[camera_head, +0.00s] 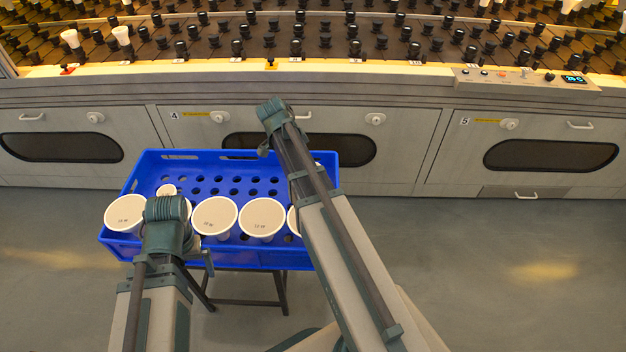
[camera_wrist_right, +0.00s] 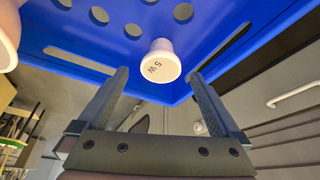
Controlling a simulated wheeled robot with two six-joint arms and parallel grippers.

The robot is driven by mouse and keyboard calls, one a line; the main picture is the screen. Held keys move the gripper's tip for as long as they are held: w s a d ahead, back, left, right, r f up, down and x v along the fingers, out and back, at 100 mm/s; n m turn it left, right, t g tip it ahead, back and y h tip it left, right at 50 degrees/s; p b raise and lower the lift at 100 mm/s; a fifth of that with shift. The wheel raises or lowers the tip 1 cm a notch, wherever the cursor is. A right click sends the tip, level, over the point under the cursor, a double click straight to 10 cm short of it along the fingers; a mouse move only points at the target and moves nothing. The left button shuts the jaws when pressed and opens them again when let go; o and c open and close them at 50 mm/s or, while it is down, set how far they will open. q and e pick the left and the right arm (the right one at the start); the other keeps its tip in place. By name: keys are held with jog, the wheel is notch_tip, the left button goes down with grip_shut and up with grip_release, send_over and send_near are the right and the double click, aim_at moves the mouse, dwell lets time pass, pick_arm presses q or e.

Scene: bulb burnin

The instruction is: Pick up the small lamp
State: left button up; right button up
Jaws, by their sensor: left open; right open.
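A small white lamp (camera_wrist_right: 160,60) marked "5 W" stands in the blue crate (camera_wrist_right: 285,28) near a corner, in the right wrist view. My right gripper (camera_wrist_right: 158,80) is open, its fingers on either side of the lamp in the picture, with no contact visible. In the head view a small white lamp (camera_head: 167,190) sits at the left of the crate (camera_head: 150,240), partly behind my left arm. My left gripper (camera_head: 208,262) is open at the crate's front side, mostly hidden by its own wrist. My right arm covers the crate's right part.
Several large white lamps (camera_head: 262,217) stand in a row along the crate's front. The crate rests on a dark stand (camera_head: 250,288). Behind it are grey cabinets (camera_head: 400,150) and a rack of dark sockets (camera_head: 300,40). The floor at right is clear.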

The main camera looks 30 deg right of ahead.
jog(key=shift+b+x, duration=2.35)
jog(key=shift+x, duration=0.25)
jog(key=shift+w+d+r, duration=0.1)
jog(key=shift+d+r, duration=0.05)
jog(key=shift+d, duration=0.05)
jog(key=c, duration=1.3)
